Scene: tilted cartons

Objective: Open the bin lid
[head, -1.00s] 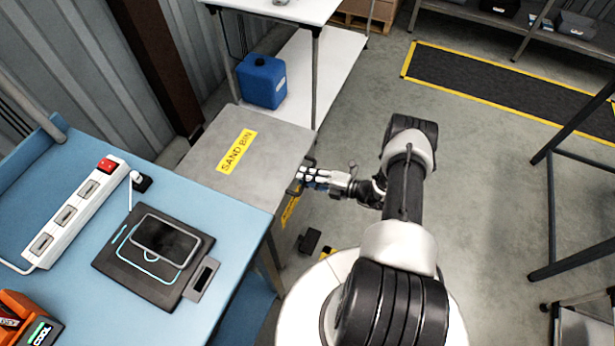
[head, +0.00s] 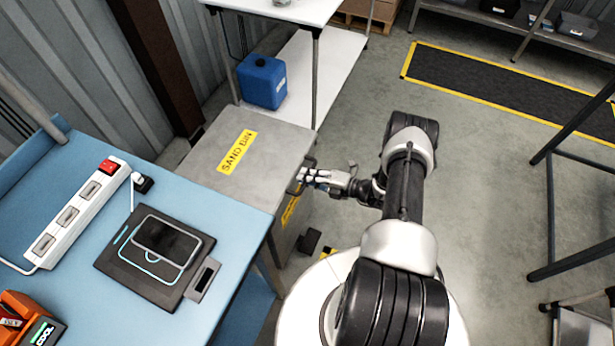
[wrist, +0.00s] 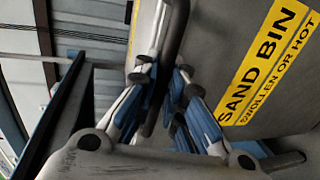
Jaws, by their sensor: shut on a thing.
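The grey sand bin (head: 200,168) stands beside the blue workbench, with its lid closed or nearly so and a yellow "SAND BIN" label on top. A dark bar handle sits at the lid's right front edge. My gripper (head: 305,177) is at that edge, shut on the handle. In the wrist view the handle (wrist: 173,40) runs down between the fingers of my gripper (wrist: 165,100). The bin's front face, with a second yellow label (wrist: 265,65), shows behind it. The fingers partly hide the handle.
The blue workbench (head: 70,225), with a power strip (head: 75,210) and a phone on a dark pad, is close on the left. A blue canister (head: 263,82) stands on a shelf behind the bin. A small dark block (head: 309,241) lies below the handle.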

